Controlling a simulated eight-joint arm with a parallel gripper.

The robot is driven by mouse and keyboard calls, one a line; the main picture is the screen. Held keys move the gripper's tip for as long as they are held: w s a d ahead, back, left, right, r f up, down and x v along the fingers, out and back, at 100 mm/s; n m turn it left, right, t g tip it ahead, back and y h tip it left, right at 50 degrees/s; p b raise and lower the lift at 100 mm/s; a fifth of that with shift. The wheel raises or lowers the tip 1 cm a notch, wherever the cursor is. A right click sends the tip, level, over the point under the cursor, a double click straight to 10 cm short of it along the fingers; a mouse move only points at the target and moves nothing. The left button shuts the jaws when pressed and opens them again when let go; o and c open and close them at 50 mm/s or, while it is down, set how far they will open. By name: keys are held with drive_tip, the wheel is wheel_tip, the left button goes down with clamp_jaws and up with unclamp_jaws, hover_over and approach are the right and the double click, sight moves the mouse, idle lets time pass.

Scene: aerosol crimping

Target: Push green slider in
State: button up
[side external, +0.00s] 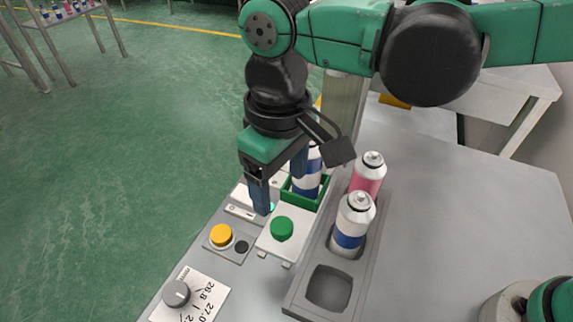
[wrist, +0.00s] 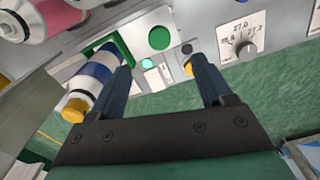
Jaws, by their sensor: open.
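The green slider shows as a green holder (side external: 325,190) on a white plate (side external: 290,243) with a round green knob (side external: 282,228). In the wrist view the knob (wrist: 159,38) lies beyond my fingertips. A white and blue can (side external: 307,182) stands in the holder; in the wrist view the can (wrist: 96,74) has an orange-yellow end and lies beside my left finger. My gripper (side external: 280,193) is open, its two dark blue fingers pointing down just behind the knob and beside the can. Nothing shows between the fingers (wrist: 158,66). One finger partly hides the holder.
A grey rack (side external: 318,312) at the right holds a white and blue can (side external: 354,226) and a pink can (side external: 368,174), with an empty front pocket. A yellow button (side external: 221,235), a black button (side external: 242,247) and a dial (side external: 176,292) lie at the left.

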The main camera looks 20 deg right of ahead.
sight(282, 225)
wheel_tip(282, 225, down, 9)
drive_tip(key=shift+r, duration=0.1)
clamp_jaws()
idle(0.5)
idle(1.3)
